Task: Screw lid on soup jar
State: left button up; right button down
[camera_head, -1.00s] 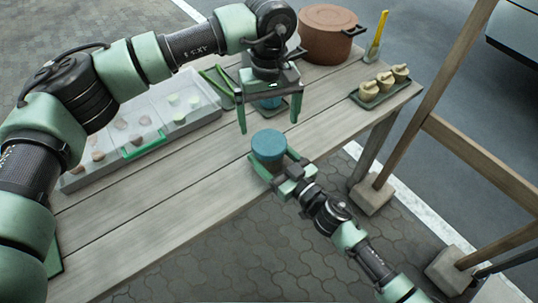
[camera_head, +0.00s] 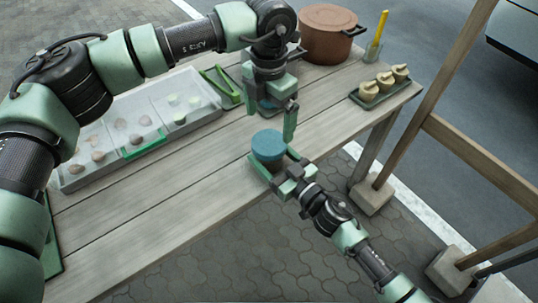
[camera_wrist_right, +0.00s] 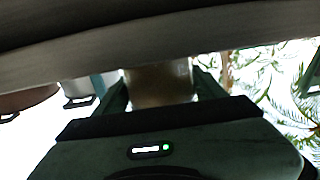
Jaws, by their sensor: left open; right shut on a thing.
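The blue round lid (camera_head: 268,143) sits on top of the soup jar, near the table's front edge. I cannot tell how tightly it is seated. The jar's tan body (camera_wrist_right: 160,82) shows between two fingers in the right wrist view. My right gripper (camera_head: 273,168) is shut around the jar from the front right. My left gripper (camera_head: 283,123) is open just above and behind the lid, pointing down. One of its fingers shows clearly beside the lid; the other is largely hidden. I see no contact between it and the lid.
A clear compartment box (camera_head: 75,181) with food pieces stands at the left. A brown pot (camera_head: 327,35) is at the back, beside a yellow-handled utensil (camera_head: 379,35). A green tray (camera_head: 366,104) of dumplings lies at the right.

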aim_at(269, 141)
pick_arm(q)
jog(key=n, duration=0.3)
jog(key=shift+f, duration=0.1)
jog(key=shift+f, duration=3.95)
jog(key=c, duration=1.5)
jog(key=m, duration=0.5)
jog(key=o, duration=1.6)
jog(key=shift+c, duration=0.2)
jog(key=shift+r, duration=0.1)
